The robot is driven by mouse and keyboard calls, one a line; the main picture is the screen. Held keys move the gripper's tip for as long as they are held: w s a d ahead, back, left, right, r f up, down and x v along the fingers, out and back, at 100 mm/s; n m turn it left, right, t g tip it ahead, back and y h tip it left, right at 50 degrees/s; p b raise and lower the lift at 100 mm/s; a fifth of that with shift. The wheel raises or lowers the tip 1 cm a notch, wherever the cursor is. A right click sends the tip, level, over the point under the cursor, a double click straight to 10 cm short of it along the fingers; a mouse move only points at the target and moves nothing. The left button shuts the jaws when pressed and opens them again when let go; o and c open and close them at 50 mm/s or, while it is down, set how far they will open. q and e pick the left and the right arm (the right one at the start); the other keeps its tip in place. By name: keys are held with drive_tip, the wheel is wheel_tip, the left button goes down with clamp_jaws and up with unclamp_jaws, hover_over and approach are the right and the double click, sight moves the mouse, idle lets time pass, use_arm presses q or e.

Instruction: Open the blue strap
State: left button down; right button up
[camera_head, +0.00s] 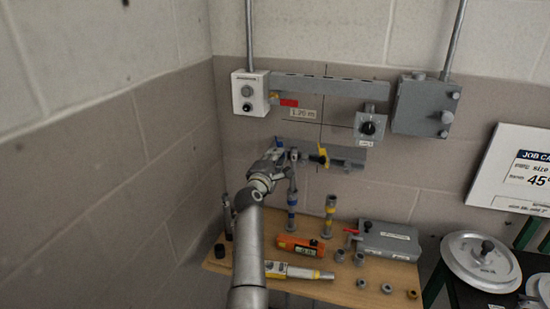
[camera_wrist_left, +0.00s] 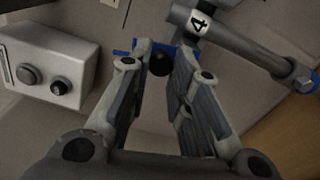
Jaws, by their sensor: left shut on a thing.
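My left gripper (camera_head: 281,155) is up at the wall, below the grey rail. In the left wrist view its two fingers (camera_wrist_left: 163,72) reach toward the blue strap (camera_wrist_left: 166,48), and a small dark knob sits between the fingertips. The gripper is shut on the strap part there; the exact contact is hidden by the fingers. A grey tube labelled 4 (camera_wrist_left: 245,47) with a blue end is right beside the strap. A yellow strap (camera_head: 321,157) is to the right of the gripper. My right gripper is not in view.
A white control box (camera_head: 250,93) is close above left of the gripper. A grey box with a dial (camera_head: 370,125) hangs to the right. The wooden table (camera_head: 345,291) below holds an orange meter (camera_head: 301,246), a grey case (camera_head: 388,240) and loose fittings.

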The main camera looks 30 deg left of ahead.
use_arm(q)
drive_tip(key=shift+w+r, duration=0.1)
drive_tip(key=shift+r, duration=0.35)
drive_tip(key=c, duration=1.7)
unclamp_jaws()
drive_tip(key=shift+o, duration=0.5)
drive_tip(key=shift+w+f, duration=0.2)
drive_tip(key=shift+f, duration=0.15)
drive_tip(key=v, duration=0.7)
drive_tip(key=shift+s, duration=0.25)
drive_tip(key=shift+d, duration=0.2)
